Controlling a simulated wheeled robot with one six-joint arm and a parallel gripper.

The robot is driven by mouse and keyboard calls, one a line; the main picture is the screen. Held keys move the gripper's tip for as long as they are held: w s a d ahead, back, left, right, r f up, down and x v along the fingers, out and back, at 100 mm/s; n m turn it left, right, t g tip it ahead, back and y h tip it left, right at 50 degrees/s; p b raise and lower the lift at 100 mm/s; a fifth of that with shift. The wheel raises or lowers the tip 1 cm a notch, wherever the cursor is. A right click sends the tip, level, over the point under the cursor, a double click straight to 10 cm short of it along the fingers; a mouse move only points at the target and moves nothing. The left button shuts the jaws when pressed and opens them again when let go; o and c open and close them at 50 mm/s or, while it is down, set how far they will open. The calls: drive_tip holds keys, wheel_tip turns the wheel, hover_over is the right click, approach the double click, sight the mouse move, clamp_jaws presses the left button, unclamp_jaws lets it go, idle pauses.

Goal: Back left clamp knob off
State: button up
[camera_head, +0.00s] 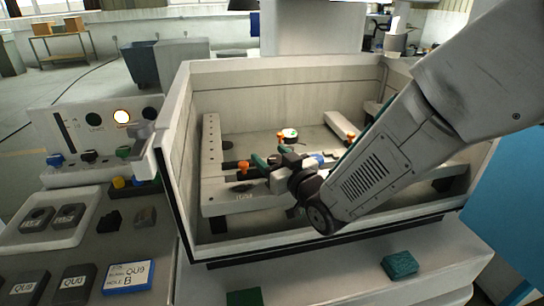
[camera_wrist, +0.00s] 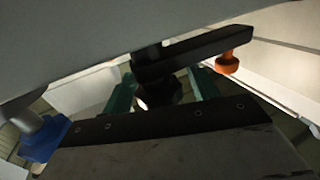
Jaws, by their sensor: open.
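In the wrist view, the two green fingertips of my gripper (camera_wrist: 161,90) are apart, with a black knob-like part (camera_wrist: 158,94) between them. A dark clamp bar (camera_wrist: 195,50) runs right from above that part, with an orange knob (camera_wrist: 228,63) near its far end. In the head view, my gripper (camera_head: 272,157) is low inside the tank, near an orange knob (camera_head: 243,166) on the left. Another orange knob (camera_head: 280,137) stands farther back. I cannot tell whether the fingers touch the black part. My forearm hides part of the clamping area.
Pale tank walls (camera_head: 170,130) surround the work area closely. A third orange knob (camera_head: 351,135) is at the right. A green block (camera_head: 400,264) lies on the front ledge.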

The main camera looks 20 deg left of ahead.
drive_tip(key=v, duration=0.7)
drive_tip(key=shift+s+d, duration=0.15)
drive_tip(key=shift+d, duration=0.05)
